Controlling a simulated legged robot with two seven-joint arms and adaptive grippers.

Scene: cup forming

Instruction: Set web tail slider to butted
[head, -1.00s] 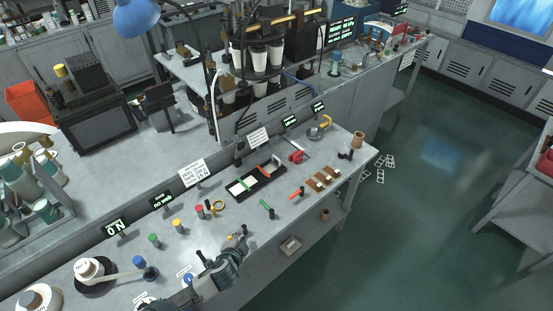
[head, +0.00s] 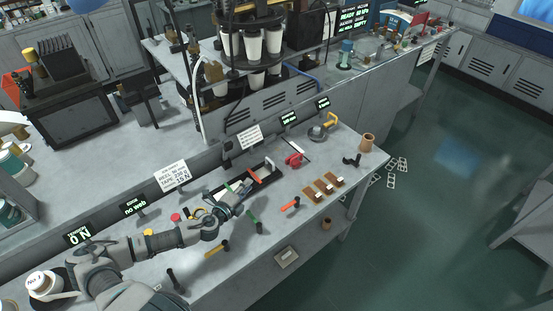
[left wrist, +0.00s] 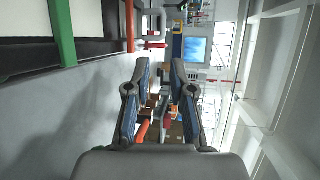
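A black-framed tray (head: 268,178) with a pale strip inside lies on the bench. A red bar (head: 254,175) crosses it, and it also shows in the left wrist view (left wrist: 130,25). A green bar (left wrist: 61,32) crosses the frame nearer the camera there. No label tells which part is the web tail slider. My left gripper (head: 238,192) is over the tray's near left end and hides part of it. In the left wrist view its two fingers (left wrist: 160,72) are apart with nothing held between them. My right gripper is in neither view.
A green-handled tool (head: 254,218) and an orange-handled tool (head: 290,204) lie in front of the tray. Brown blocks (head: 323,188) and a red device (head: 294,160) stand to the right. A sign (head: 171,175) and small displays line the back edge. The bench front is partly clear.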

